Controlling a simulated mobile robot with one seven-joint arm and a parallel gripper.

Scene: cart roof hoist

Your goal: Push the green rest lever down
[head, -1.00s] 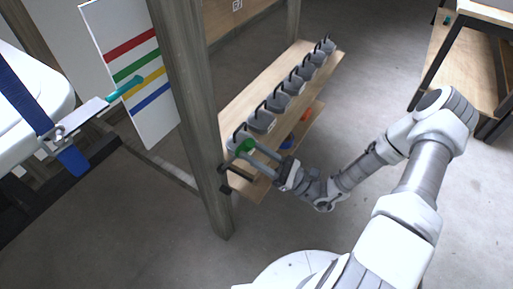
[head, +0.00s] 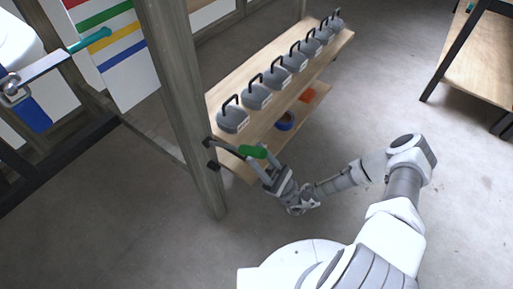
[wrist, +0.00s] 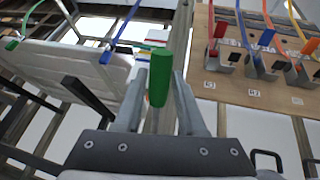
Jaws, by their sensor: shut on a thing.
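The green rest lever (head: 253,152) has a green grip at the end of a dark arm that runs from a bracket on the wooden post (head: 180,110). In the head view it slopes slightly down to the right. My gripper (head: 258,163) is shut on the green grip, at the front end of the shelf. In the wrist view the green grip (wrist: 160,77) stands between my two fingers. The lever's pivot is small and hard to make out.
A wooden shelf (head: 228,150) carries a row of several grey weights (head: 256,96) with black handles. A striped panel (head: 105,45) stands left of the post.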

